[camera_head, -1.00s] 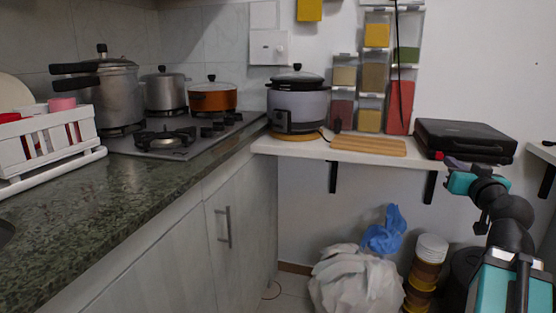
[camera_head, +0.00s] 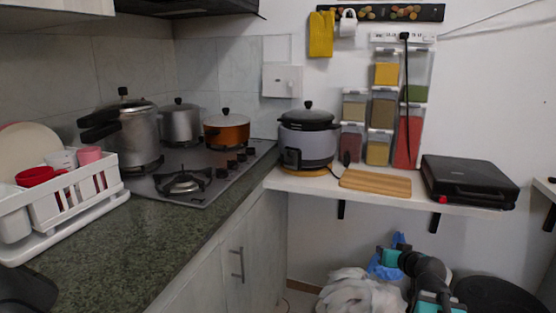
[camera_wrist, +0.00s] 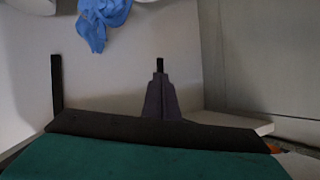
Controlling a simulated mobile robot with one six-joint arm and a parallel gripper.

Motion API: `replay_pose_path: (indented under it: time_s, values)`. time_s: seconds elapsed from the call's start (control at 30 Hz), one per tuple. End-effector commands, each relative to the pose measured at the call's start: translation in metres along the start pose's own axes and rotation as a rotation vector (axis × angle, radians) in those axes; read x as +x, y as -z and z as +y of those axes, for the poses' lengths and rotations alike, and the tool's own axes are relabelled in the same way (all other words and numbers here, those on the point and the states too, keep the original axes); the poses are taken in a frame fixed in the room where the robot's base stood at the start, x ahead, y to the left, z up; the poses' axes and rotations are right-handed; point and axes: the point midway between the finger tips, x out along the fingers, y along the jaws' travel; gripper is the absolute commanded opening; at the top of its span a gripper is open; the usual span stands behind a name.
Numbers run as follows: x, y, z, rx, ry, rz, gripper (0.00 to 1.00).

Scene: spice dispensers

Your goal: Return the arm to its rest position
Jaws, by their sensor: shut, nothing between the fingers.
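My arm shows at the lower right of the head view, below the wall shelf. The blue bag also shows at the top of the wrist view (camera_wrist: 100,18), apart from the fingertips in the picture.
The white shelf (camera_head: 310,187) carries a rice cooker (camera_head: 307,145), wooden board (camera_head: 376,183), spice dispensers (camera_head: 382,105) and black grill (camera_head: 470,182). A white bag (camera_head: 345,293) lies below. The stone counter (camera_head: 150,235) holds a dish rack (camera_head: 75,207) at left.

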Motion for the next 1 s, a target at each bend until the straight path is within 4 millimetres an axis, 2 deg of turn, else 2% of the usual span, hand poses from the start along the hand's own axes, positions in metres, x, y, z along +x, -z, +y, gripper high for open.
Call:
replay_pose_path:
  time_s: [0.23, 0.5, 0.77, 1.0]
  values:
    - [0.018, -0.056, -0.038, 0.0, 0.046, -0.157, 0.0]
    - [0.024, -0.127, -0.075, -0.005, 0.088, -0.334, 0.0]
    - [0.014, -0.199, -0.108, -0.016, 0.119, -0.511, 0.0]
    - [-0.01, -0.266, -0.133, -0.031, 0.137, -0.682, 0.0]
